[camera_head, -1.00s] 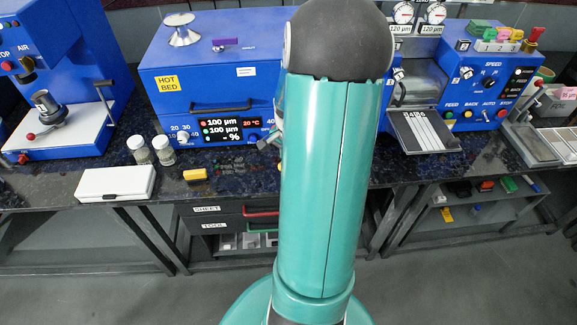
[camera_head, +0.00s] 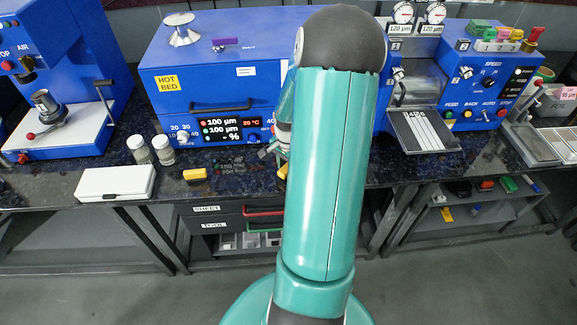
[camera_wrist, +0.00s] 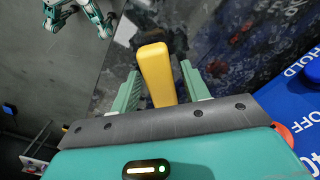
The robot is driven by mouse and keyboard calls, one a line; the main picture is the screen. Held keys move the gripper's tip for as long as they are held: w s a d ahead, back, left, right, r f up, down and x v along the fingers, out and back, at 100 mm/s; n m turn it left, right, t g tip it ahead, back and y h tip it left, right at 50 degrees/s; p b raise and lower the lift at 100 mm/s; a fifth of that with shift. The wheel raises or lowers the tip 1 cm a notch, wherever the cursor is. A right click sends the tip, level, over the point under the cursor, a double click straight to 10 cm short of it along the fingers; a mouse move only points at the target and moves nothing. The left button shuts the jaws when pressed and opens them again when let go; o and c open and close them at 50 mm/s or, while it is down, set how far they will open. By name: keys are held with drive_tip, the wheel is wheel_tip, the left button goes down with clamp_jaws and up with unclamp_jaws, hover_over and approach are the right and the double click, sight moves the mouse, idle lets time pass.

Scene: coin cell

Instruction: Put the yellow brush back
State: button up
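The yellow brush (camera_wrist: 157,75) shows in the wrist view as a thick yellow handle with a rounded end, between the two green fingers of my gripper (camera_wrist: 162,85). The brush's lower part is hidden behind my gripper's body. In the head view my gripper (camera_head: 272,150) is above the bench in front of the hot bed, partly hidden by my arm. A bit of yellow (camera_head: 282,171) shows just below it, beside my arm.
Another yellow block (camera_head: 195,174) lies on the dark bench (camera_head: 225,187) left of my gripper. The blue hot bed (camera_head: 205,80) stands behind. Two small jars (camera_head: 150,150) and a white case (camera_head: 115,183) are at left. A blue roller machine (camera_head: 480,85) is at right.

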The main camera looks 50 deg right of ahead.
drive_tip(key=shift+r, duration=0.15)
wheel_tip(320, 180, up, 12)
idle(0.6)
drive_tip(key=w+a+r+n+t+h, duration=0.1)
drive_tip(key=w+a+r+n, duration=0.1)
drive_tip(key=a+r+n, duration=0.6)
drive_tip(key=w+a+r+n+t+h, duration=0.15)
drive_tip(key=a+r, duration=0.25)
drive_tip(key=a, duration=0.7)
drive_tip(key=s+a+r+n+t, duration=0.1)
drive_tip(key=s+a+n, duration=0.1)
drive_tip(key=a, duration=0.3)
drive_tip(key=s+a+r+n+t+y, duration=0.1)
drive_tip(key=s+a+r+n, duration=0.1)
drive_tip(key=a+n, duration=0.2)
drive_tip(key=s+a+r+n+t+y, duration=0.1)
drive_tip(key=s+a+r+n, duration=0.1)
drive_tip(key=a, duration=0.5)
drive_tip(key=shift+s+a+n, duration=0.2)
drive_tip(key=shift+a+n, duration=0.2)
drive_tip(key=shift+n, duration=0.25)
drive_tip(key=shift+d+y, duration=0.15)
drive_tip(key=shift+y, duration=0.1)
